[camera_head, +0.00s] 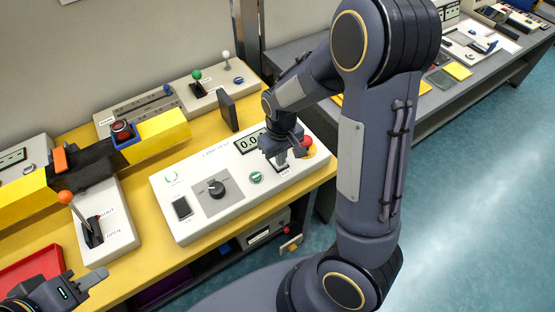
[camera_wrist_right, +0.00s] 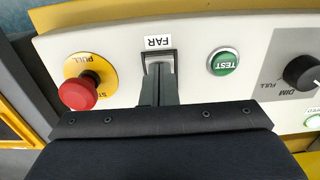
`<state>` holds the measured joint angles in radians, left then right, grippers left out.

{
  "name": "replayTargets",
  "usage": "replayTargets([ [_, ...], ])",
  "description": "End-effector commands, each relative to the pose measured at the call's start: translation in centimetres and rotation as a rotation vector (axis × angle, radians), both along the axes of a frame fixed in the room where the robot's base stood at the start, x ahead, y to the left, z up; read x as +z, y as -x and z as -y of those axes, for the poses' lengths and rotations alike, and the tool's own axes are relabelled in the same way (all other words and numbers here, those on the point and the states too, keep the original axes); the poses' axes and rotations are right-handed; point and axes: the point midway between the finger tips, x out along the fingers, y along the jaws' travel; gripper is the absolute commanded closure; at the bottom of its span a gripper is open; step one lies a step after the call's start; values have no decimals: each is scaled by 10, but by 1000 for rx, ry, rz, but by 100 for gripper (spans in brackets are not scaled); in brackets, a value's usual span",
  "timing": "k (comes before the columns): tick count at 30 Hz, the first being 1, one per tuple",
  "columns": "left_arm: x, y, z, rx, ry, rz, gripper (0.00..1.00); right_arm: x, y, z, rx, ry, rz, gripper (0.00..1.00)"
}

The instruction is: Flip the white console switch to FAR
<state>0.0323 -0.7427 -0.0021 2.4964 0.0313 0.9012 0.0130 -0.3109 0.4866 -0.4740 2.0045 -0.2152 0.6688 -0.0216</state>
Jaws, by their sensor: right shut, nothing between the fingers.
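The white console (camera_head: 215,225) lies on the yellow bench. Its switch (camera_wrist_right: 160,57) has a dark frame and sits beside the FAR label (camera_wrist_right: 158,42) in the right wrist view. My right gripper (camera_head: 283,160) is shut and empty, pointing down at the switch. In the right wrist view its fingertips (camera_wrist_right: 158,78) overlap the lower part of the switch. The fingers hide much of the rocker, so I cannot tell its position or whether they touch it. My left gripper (camera_head: 92,280) is at the lower left, away from the console; its opening is unclear.
The red stop button (camera_wrist_right: 78,93) on its yellow base and the green TEST button (camera_wrist_right: 224,61) flank the switch. A black dial (camera_head: 216,188) and a dark rocker (camera_head: 182,208) are on the same console. An orange-knobbed lever (camera_head: 66,198) stands left. My right arm covers the centre right.

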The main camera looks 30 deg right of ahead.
Motion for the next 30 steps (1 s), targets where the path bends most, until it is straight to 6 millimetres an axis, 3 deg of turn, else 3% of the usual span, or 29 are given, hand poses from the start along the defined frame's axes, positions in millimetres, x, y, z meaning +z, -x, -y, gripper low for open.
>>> replayTargets([
  [14,-3,0,0,0,0,0,64,-3,0,0,0,0,0,100],
  [30,33,0,0,0,0,0,64,38,0,0,0,0,1,100],
])
